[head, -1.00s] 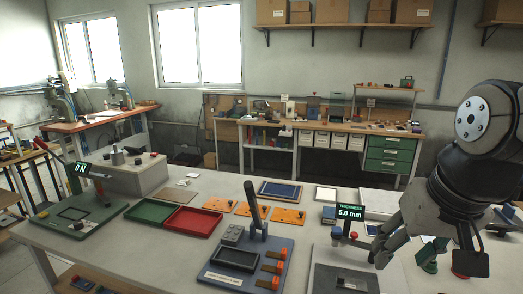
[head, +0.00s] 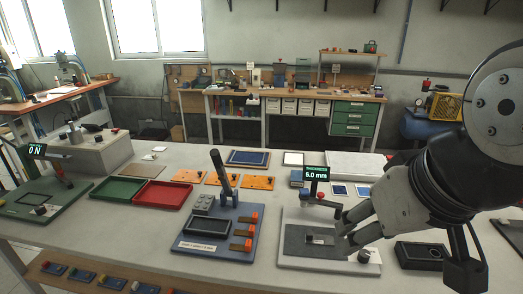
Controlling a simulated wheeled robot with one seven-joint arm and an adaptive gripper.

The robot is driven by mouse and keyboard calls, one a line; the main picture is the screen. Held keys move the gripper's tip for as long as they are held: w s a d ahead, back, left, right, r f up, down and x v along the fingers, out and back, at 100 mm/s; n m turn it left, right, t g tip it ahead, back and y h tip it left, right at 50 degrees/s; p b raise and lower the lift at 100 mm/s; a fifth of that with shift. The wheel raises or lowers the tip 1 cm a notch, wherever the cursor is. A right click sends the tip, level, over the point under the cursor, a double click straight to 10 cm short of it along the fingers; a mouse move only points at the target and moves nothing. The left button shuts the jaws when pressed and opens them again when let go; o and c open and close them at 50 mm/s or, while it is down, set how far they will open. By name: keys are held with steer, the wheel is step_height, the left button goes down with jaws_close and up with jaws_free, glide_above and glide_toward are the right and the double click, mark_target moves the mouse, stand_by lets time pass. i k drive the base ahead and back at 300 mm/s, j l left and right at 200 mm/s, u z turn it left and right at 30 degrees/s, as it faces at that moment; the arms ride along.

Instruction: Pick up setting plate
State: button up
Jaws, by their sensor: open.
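My gripper (head: 346,232) reaches in from the right in the head view, its fingers open over the right side of a thickness gauge. The gauge has a pale base (head: 292,261), a dark plate on it and a display (head: 316,173) reading 5.0 mm. A small grey plate-like piece (head: 320,239) lies on the dark surface just left of the fingertips; it may be the setting plate, but I cannot tell for certain. The fingers hide part of the gauge. I see nothing held between them.
A blue fixture (head: 218,243) with an upright lever stands left of the gauge. Red (head: 165,194) and green (head: 118,190) trays and orange plates (head: 223,180) lie further left and back. A black tray (head: 420,256) sits right of the gauge. Bare tabletop shows at the front left.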

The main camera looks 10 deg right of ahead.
mark_target(311, 238)
steer(key=z, duration=0.15)
steer(key=k+l+u, duration=0.1)
steer(key=k+l, duration=0.2)
steer(key=i+j+z, duration=0.1)
steer(key=i+j, duration=0.35)
steer(key=j, duration=0.25)
steer(key=i+j+z, duration=0.15)
steer(key=i+j, duration=0.3)
steer(key=j, duration=0.25)
steer(key=i+j+z, duration=0.15)
steer(key=j, duration=0.2)
steer(key=i, duration=0.05)
